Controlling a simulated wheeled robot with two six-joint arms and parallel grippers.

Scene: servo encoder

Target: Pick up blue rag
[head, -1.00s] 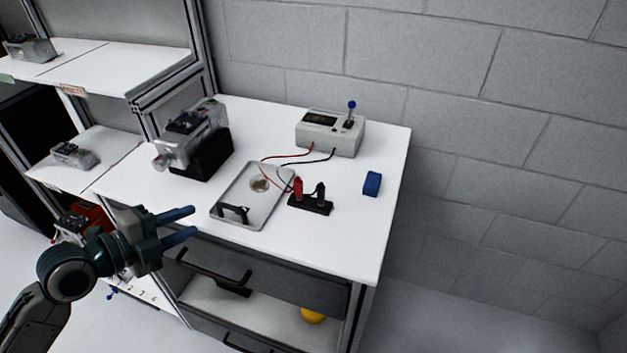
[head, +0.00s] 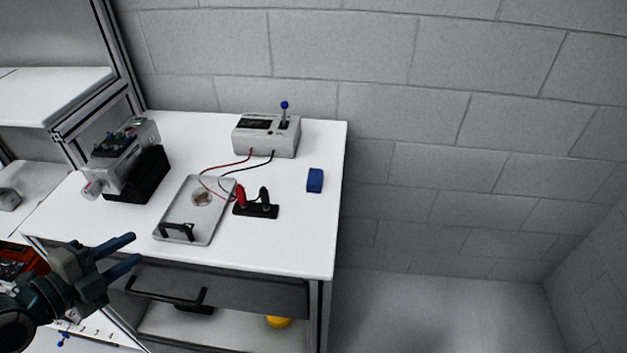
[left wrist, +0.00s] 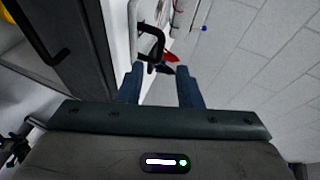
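The blue rag (head: 315,180) is a small folded blue block lying on the right part of the white table top (head: 290,235), near its right edge. My left gripper (head: 133,249) is in front of the table's front edge at the lower left of the head view, well apart from the rag. Its two blue fingers are spread with nothing between them. The left wrist view also shows the open fingers (left wrist: 161,88), pointing towards the table top. The rag cannot be made out in that view. My right gripper is not in view.
A metal tray (head: 190,232) with a black handle lies left of a black stand (head: 262,212) with red and black probes. A grey meter box (head: 265,137) stands behind, with wires. A machine (head: 125,170) stands at left. A drawer handle (head: 165,297) juts out below the table top.

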